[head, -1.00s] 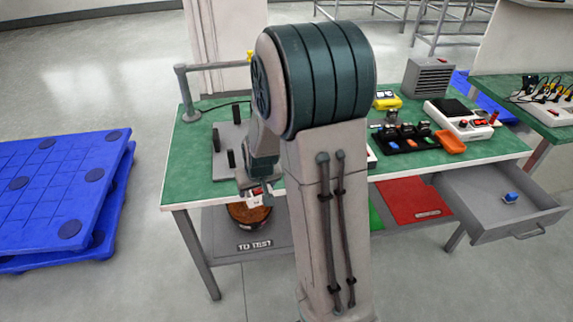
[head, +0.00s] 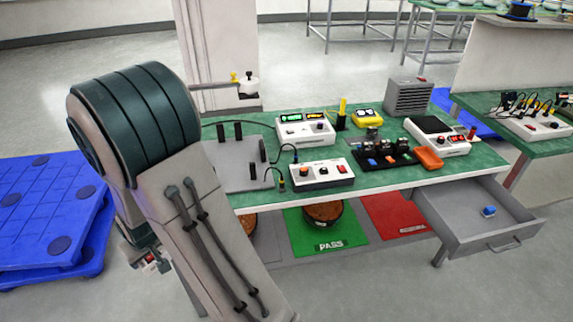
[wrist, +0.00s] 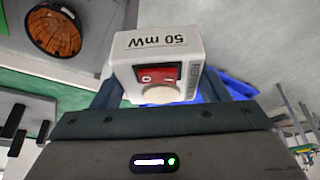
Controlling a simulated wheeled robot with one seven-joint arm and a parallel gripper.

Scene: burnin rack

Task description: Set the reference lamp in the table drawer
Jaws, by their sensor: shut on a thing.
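My gripper (head: 152,262) hangs low, left of the green-topped table, partly behind my arm. In the wrist view my gripper (wrist: 160,92) is shut on a small white block (wrist: 155,55), which I take to be the reference lamp. It has a "50 mW" label, a red panel and a round cream disc. The table drawer (head: 450,226) is pulled open at the table's right end, far to the right of my gripper.
White instruments (head: 322,173), a black rack (head: 384,158) and an orange tray (head: 429,158) stand on the table. Below are a green PASS mat (head: 350,236) bearing a round brown item and a red mat (head: 390,213). Blue pallets (head: 45,220) lie left.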

